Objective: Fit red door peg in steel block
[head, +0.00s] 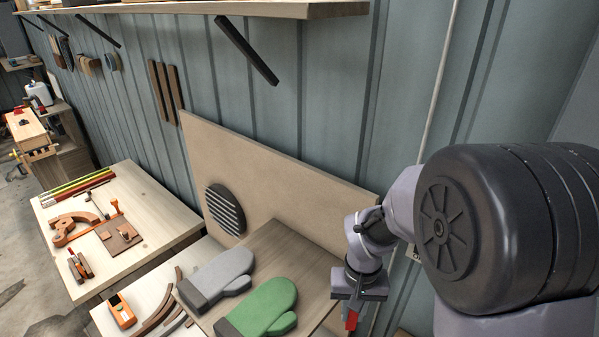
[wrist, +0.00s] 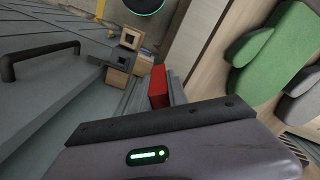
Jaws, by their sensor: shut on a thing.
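My gripper (head: 351,312) is at the lower right of the head view, pointing down beside the wooden board with the mitts. It is shut on the red peg (wrist: 158,86), which stands between its grey fingers in the wrist view. Only a small part of the red peg (head: 351,320) shows in the head view. In the wrist view, a grey block with a dark opening (wrist: 119,60), probably the steel block, sits among wooden blocks beyond the peg. The peg is apart from it in the picture. The steel block cannot be made out in the head view.
A green mitt (head: 262,310) and a grey mitt (head: 218,275) lie on boards left of my gripper. A wooden block with a square hole (wrist: 131,38) adjoins the grey block. A dark handle (wrist: 40,58) rises from a grey surface. A ribbed wall stands behind.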

